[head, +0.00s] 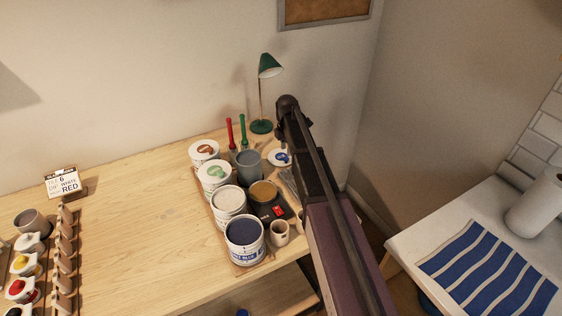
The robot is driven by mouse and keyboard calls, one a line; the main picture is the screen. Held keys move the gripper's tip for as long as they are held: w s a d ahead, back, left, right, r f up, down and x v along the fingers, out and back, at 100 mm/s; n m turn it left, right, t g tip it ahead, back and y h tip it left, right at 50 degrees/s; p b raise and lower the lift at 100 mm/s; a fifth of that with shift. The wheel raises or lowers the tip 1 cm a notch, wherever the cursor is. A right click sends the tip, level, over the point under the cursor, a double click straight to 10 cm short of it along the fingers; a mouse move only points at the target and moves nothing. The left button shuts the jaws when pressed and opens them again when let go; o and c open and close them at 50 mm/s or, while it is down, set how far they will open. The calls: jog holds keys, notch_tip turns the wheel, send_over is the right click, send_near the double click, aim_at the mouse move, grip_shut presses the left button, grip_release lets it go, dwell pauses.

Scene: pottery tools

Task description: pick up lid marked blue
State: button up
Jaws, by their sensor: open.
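A round white lid with a blue mark (279,157) sits near the back right of the group of pots, just left of my dark arm. The arm runs close beside its right edge in the picture. An open white tub of dark blue glaze (245,232) stands at the front of the group, with blue lettering on its side. My gripper's fingers do not show; my arm's upper end is near the lamp, and the gripper cannot be made out.
White tubs with brown-marked (204,148) and green-marked (214,170) tops, a grey cup (249,163) and an ochre pot (263,193) crowd the lid's left. A green lamp (269,67) stands behind. The wooden table's middle (130,215) is clear. A striped cloth (488,270) lies right.

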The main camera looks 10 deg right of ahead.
aim_at(286, 158)
dwell(0.4)
jog(key=shift+f+b, duration=2.6)
jog(key=shift+f, duration=0.05)
grip_shut()
